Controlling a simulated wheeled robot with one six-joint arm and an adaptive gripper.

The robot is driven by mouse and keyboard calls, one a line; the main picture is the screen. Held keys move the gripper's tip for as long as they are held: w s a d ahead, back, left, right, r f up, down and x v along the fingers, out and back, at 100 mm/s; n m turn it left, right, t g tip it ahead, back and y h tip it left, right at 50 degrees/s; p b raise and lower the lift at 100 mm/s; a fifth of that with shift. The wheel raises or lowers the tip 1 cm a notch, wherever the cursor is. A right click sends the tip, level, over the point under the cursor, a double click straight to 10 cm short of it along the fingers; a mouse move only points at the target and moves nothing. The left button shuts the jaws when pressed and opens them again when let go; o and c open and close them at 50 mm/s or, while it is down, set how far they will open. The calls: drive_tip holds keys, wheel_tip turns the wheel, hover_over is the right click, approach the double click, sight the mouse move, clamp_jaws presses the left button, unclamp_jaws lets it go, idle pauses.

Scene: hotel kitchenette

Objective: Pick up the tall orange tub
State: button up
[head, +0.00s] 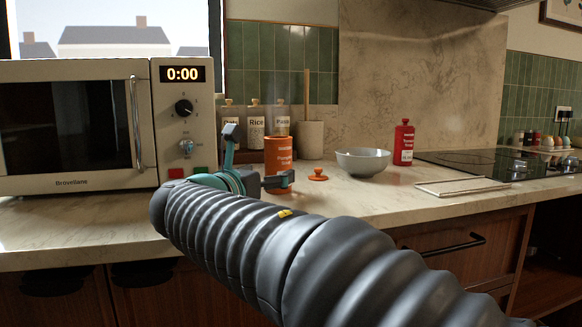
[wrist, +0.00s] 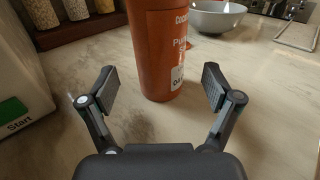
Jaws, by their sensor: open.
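The tall orange tub (head: 278,153) stands upright on the counter, right of the microwave, with a label on its side. In the wrist view the tub (wrist: 158,50) rises just beyond my open fingers, roughly centred between them; its top is cut off by the frame. My gripper (wrist: 158,90) is open and empty, with a finger on each side of the tub's near side and bare counter between them.
The microwave (head: 75,125) stands close on the left. Jars (head: 255,125) and a utensil crock (head: 312,138) are behind. An orange lid (head: 318,174), a grey bowl (head: 362,161) and a red bottle (head: 404,143) are to the right. The front counter is clear.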

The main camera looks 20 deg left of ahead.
sight(279, 168)
drive_tip(key=shift+w+d, duration=0.25)
drive_tip(key=shift+w, duration=1.05)
drive_tip(key=shift+w+d, duration=0.25)
drive_tip(key=shift+w, duration=1.05)
drive_tip(key=c, duration=1.5)
drive_tip(key=shift+r, duration=0.1)
